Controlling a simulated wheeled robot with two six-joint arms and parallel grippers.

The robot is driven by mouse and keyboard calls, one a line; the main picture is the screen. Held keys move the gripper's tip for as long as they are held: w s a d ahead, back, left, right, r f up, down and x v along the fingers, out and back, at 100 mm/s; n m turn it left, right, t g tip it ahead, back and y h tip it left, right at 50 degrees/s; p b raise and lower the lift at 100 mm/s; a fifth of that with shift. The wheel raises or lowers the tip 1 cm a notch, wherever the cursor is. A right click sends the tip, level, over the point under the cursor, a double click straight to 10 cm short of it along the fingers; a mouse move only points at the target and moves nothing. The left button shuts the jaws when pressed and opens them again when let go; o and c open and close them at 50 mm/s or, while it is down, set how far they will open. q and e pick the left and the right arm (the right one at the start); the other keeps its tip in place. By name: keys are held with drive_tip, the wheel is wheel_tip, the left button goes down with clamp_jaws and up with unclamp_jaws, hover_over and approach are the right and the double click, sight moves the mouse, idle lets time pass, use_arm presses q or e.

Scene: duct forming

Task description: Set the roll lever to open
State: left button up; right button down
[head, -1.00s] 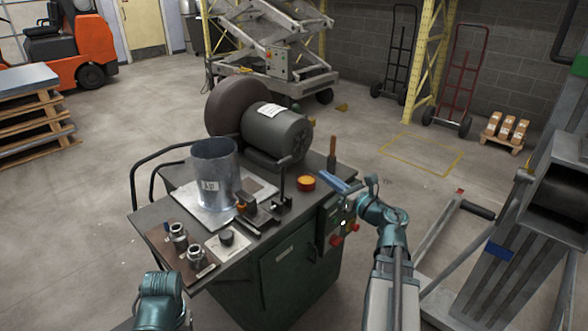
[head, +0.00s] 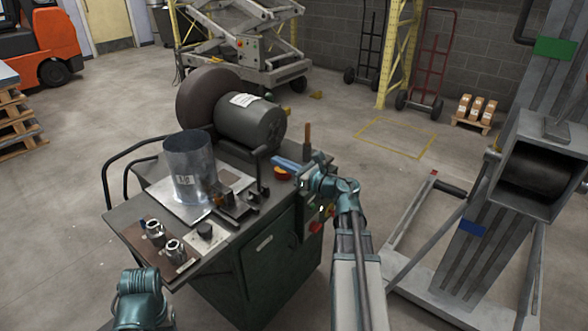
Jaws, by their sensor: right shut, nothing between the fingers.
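A dark green machine bench (head: 250,240) stands in the middle of the head view. A thin black upright lever (head: 261,168) rises from a black bracket on its top; a brown-handled lever (head: 307,136) stands farther back. I cannot tell for sure which is the roll lever. My right gripper (head: 280,163) has blue fingers and is shut and empty. Contact cannot be told. At the bottom left only my left arm shows; its gripper is out of view.
A metal cylinder (head: 188,160) stands on the bench before a grey motor (head: 250,122). Two metal fittings (head: 155,231) and a black knob (head: 205,231) sit at the front left. A grey metal frame machine (head: 470,240) stands at the right.

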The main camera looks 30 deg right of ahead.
sight(260, 149)
drive_tip(key=shift+x, duration=2.2)
drive_tip(key=w+p, duration=0.1)
drive_tip(key=p, duration=0.1)
drive_tip(key=w+r+g+p, duration=0.1)
drive_tip(key=p, duration=0.1)
drive_tip(key=w+a+r+g+p, duration=0.1)
drive_tip(key=p, duration=0.1)
drive_tip(key=shift+w+a+h, duration=0.15)
drive_tip(key=shift+w+h, duration=0.15)
drive_tip(key=x, duration=0.7)
drive_tip(key=shift+f+g, duration=0.25)
drive_tip(key=shift+g, duration=0.15)
drive_tip(key=shift+s+r, duration=0.15)
